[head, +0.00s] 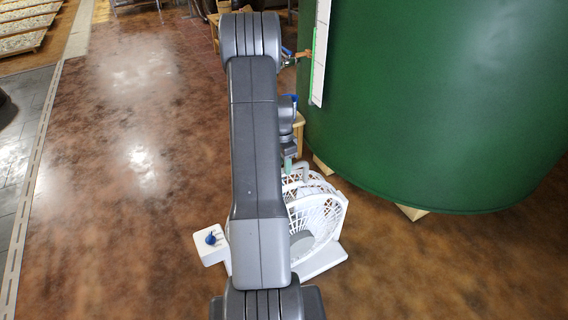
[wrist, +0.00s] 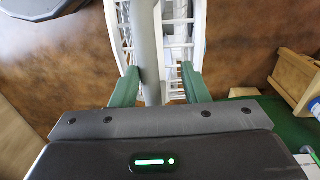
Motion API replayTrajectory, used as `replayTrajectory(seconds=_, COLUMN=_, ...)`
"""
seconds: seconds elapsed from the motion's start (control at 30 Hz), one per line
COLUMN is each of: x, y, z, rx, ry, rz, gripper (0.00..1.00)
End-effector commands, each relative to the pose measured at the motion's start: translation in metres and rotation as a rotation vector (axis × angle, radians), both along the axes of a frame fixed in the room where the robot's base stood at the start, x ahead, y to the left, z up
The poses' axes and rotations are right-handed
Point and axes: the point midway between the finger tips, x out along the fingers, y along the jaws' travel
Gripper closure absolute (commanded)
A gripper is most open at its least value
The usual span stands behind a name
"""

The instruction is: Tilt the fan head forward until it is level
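The white fan (head: 318,217) stands on the floor with its mesh cage facing partly upward, and its head looks tilted rather than level. Its flat white base has a blue knob (head: 211,238) at the left. My arm hides much of the fan's left side. My gripper (head: 289,165) is at the top rim of the cage. In the wrist view the two green fingers of my gripper (wrist: 160,72) are apart. A pale bar of the fan (wrist: 150,45) runs between them, nearer the left finger, with gaps to the right. Contact with the left finger is unclear.
A large green tank (head: 430,100) on wooden blocks (head: 411,212) stands close at the right. A wooden stand (head: 299,125) is behind my gripper. The brown floor (head: 120,150) to the left is open.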

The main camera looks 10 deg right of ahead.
Motion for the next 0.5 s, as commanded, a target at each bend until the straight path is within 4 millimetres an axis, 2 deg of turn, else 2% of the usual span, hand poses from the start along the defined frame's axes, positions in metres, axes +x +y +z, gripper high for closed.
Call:
replayTrajectory(seconds=0.13, x=-0.001, y=0.000, z=0.003, rx=0.000, ry=0.002, rz=0.000, gripper=0.59)
replayTrajectory(seconds=0.23, x=0.000, y=0.000, z=0.013, rx=0.000, ry=0.000, rz=0.000, gripper=0.59)
replayTrajectory(seconds=0.37, x=0.003, y=0.001, z=0.038, rx=0.000, ry=-0.002, rz=0.000, gripper=0.59)
replayTrajectory(seconds=0.5, x=0.005, y=0.002, z=0.071, rx=-0.001, ry=-0.003, rz=0.001, gripper=0.59)
